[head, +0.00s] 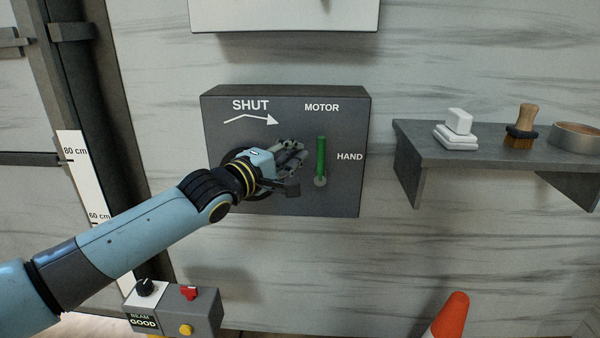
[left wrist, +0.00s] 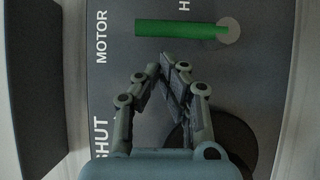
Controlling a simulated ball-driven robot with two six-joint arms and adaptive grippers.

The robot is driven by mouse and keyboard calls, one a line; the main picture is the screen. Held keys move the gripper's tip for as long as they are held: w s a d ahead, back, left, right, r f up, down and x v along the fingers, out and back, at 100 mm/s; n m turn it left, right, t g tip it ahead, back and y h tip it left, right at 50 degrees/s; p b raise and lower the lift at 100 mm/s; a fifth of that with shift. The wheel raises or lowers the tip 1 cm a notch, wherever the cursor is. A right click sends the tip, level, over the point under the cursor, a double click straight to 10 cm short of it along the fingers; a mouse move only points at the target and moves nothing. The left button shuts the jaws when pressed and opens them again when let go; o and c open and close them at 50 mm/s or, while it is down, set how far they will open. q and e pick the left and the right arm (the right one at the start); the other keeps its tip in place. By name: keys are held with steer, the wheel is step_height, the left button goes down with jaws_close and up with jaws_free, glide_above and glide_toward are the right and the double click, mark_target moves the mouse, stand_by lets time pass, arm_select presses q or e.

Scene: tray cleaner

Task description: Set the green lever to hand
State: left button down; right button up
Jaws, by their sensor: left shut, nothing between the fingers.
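The green lever (head: 321,157) stands upright on the front of a dark grey box (head: 225,130), its free end up under the word MOTOR and its round pivot at the bottom. The word HAND is to the right of the lever. In the left wrist view the lever (left wrist: 180,29) lies across the top, pivot at right. My left gripper (head: 302,152) is in front of the box, just left of the lever. Its fingers (left wrist: 168,75) are shut and empty, with a visible gap to the lever in the wrist view. My right gripper is out of view.
A black round part (left wrist: 238,138) on the box is partly hidden behind my gripper. A shelf (head: 480,155) with a soap stack, brush and bowl is at right. A small control box (head: 205,315) and an orange cone (head: 450,315) are below.

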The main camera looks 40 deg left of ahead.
arm_select(q)
steer(key=shift+w+d+b, duration=0.4)
steer(key=shift+d+b, duration=0.1)
steer(key=shift+b, duration=0.4)
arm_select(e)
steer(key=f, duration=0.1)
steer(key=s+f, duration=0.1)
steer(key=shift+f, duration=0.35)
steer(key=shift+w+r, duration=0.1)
